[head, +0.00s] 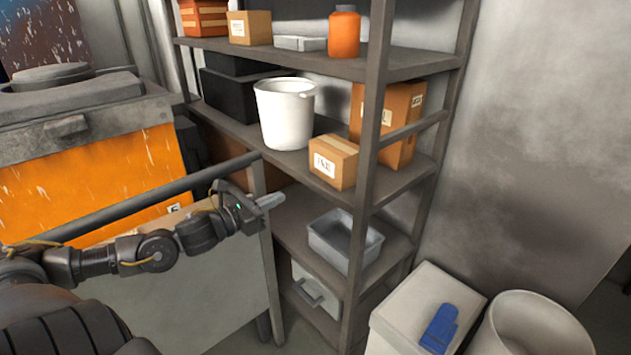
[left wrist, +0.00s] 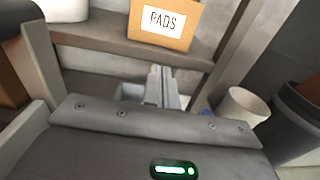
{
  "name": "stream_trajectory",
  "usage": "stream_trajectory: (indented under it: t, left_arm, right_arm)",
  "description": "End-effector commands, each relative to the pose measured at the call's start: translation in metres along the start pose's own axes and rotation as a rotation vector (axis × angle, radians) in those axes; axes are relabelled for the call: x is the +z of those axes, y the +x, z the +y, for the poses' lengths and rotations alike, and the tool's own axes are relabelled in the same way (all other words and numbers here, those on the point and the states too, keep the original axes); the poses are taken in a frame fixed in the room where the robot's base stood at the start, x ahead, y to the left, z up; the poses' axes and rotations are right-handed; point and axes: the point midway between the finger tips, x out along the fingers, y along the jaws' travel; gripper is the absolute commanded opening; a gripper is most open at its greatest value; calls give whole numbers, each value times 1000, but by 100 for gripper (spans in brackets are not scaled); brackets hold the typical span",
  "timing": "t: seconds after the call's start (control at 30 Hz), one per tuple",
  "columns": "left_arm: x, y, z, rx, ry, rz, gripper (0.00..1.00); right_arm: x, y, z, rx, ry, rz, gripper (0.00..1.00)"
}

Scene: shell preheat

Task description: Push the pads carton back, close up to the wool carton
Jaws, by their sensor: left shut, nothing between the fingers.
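The pads carton (head: 334,163) is a small tan box with a white label. It stands near the front edge of the middle shelf; its label reads PADS in the left wrist view (left wrist: 183,38). A taller brown carton (head: 400,120) stands behind it, partly hidden by the shelf post; its label is too small to read, so I cannot tell whether it is the wool carton. My left gripper (head: 272,201) is shut and empty, lower left of the pads carton and apart from it. Its closed fingers (left wrist: 158,72) point toward the shelf in the left wrist view. My right gripper is not in view.
A white bucket (head: 285,115) stands left of the pads carton on the same shelf. A dark shelf post (head: 369,130) rises at the carton's right. A grey tray (head: 343,243) is on the shelf below. A rail (head: 150,195) runs beside my left arm.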

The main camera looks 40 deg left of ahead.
Motion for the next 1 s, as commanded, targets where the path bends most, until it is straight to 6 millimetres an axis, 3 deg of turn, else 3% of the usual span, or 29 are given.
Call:
stream_trajectory:
  t: [0.37, 0.8, 1.0]
  left_arm:
    - [4, 39, 1, 3, -3, -7, 0]
    - [6, 108, 0, 1, -5, -4, 0]
    - [2, 128, 0, 2, -3, -1, 0]
  right_arm:
    - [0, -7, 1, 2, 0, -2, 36]
    - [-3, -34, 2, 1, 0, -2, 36]
    - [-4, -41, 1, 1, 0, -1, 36]
